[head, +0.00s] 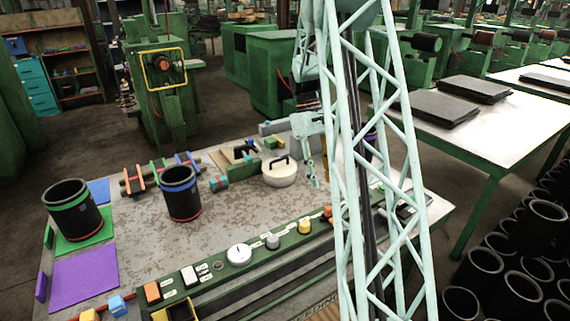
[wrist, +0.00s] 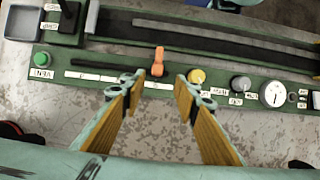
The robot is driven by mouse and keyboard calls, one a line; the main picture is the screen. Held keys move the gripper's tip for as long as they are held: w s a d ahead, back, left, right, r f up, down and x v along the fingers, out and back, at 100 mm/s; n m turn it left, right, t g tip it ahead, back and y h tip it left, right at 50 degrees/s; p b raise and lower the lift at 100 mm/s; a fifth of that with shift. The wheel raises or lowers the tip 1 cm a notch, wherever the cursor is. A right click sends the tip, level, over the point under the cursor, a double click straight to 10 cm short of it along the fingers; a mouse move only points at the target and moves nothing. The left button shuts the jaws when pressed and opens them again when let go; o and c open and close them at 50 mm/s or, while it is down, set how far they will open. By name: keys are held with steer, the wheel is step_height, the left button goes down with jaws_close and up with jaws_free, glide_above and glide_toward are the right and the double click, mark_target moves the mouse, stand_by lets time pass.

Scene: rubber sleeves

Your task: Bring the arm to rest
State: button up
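My gripper (wrist: 157,95) is open and empty in the wrist view, its two yellow-padded fingers spread apart. Between and beyond the fingertips is the green control panel's edge, with an orange slider handle (wrist: 158,62) ahead of them. In the head view my pale green gripper (head: 313,175) hangs above the worktable (head: 240,215), right of a white round pot-like thing with a dark handle (head: 280,172). My lattice arm hides part of the table's right side. I cannot tell the exact height of the fingertips.
A green-banded black sleeve (head: 73,211) stands on a green mat (head: 98,237); a blue-banded sleeve (head: 181,195) stands right of it. A purple mat (head: 85,280) lies bare in front. The control panel (head: 215,284) runs along the front. A purple-banded sleeve (head: 370,140) is partly hidden behind my arm.

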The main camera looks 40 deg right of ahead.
steer(key=shift+a, duration=0.1)
steer(key=s+a+r+t+h, duration=0.1)
steer(key=s+a+r+t, duration=0.15)
steer(key=a+r, duration=0.95)
steer(key=s+a+r+t+h, duration=0.1)
steer(key=s+a+r+t, duration=0.15)
steer(key=a+r, duration=1.05)
steer(key=s+a+r+n+t+y, duration=0.1)
steer(key=s+a+r+t, duration=0.1)
steer(key=s+a, duration=1.8)
steer(key=shift+s+a+n+t, duration=0.35)
steer(key=shift+s+t, duration=0.45)
steer(key=shift+s, duration=0.4)
